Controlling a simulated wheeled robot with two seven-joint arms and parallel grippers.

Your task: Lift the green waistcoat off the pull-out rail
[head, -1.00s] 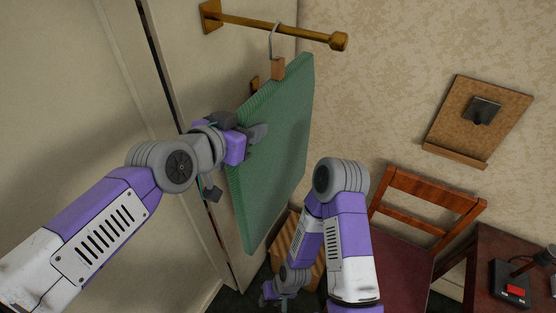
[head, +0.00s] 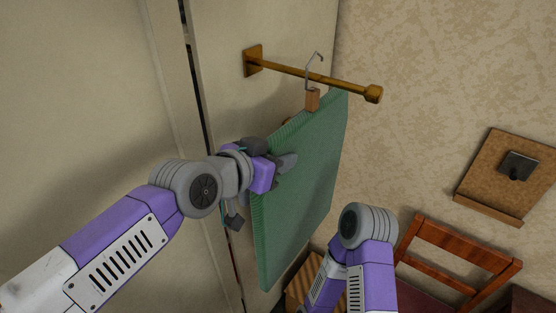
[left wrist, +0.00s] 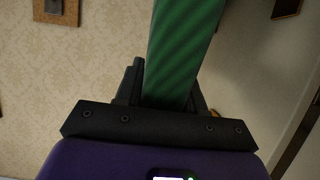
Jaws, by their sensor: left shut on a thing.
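The green waistcoat (head: 305,195) is a flat ribbed panel hanging from a wooden block (head: 312,99) with a wire hook (head: 308,72). The hook's bent top stands clearly above the brass pull-out rail (head: 340,84), and its shank crosses the rail in the picture. Whether they touch I cannot tell. My left gripper (head: 277,168) is shut on the waistcoat's left edge, at mid height. In the left wrist view the green edge (left wrist: 178,60) runs between the fingers (left wrist: 165,92). My right gripper is out of view; only part of that arm shows.
The rail's mount (head: 253,60) is on the pale panel at left. A chair (head: 458,255) stands at lower right, below a wall board (head: 508,178). A striped wooden thing (head: 302,287) sits low behind my right arm.

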